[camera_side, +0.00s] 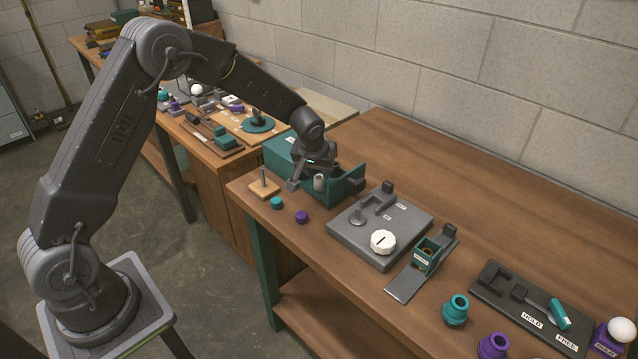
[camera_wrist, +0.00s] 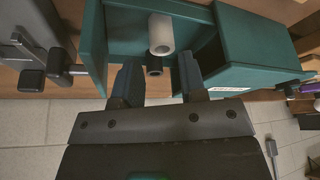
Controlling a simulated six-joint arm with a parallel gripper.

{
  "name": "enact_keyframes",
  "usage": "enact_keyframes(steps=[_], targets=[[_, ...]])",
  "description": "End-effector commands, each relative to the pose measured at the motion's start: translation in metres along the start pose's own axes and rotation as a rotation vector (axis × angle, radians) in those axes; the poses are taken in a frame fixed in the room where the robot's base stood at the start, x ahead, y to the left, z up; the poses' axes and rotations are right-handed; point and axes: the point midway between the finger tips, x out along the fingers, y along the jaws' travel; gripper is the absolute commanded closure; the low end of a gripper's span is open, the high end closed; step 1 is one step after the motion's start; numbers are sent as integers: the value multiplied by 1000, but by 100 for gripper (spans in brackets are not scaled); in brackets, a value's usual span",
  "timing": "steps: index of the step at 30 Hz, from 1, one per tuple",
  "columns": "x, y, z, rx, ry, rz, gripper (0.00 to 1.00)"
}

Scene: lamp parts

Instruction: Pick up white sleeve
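The white sleeve (camera_side: 319,183) is a small pale hollow cylinder in the open part of the teal drawer box (camera_side: 347,186). In the wrist view the white sleeve (camera_wrist: 160,30) stands out past my fingertips, between the lines of the two fingers, with its open end showing. My gripper (camera_side: 306,184) is over the drawer, beside the sleeve. In the wrist view my gripper (camera_wrist: 159,80) is open, with an empty gap between its fingers. A dark round part (camera_wrist: 154,67) shows by the sleeve, nearer the fingers.
The teal walls of the drawer (camera_wrist: 95,45) stand close on both sides of my fingers. A wooden block with a peg (camera_side: 264,187), a teal piece (camera_side: 277,203) and a purple piece (camera_side: 302,217) lie in front. A grey fixture plate (camera_side: 350,238) stands to the right.

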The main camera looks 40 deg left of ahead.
Motion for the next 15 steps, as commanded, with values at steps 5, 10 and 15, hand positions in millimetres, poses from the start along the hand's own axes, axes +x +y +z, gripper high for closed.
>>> enact_keyframes(steps=[5, 10, 15], targets=[[28, -4, -1, 0, -3, -1, 62], [44, -3, -1, 0, -1, 1, 62], [45, -3, -1, 0, 0, 2, 62]])
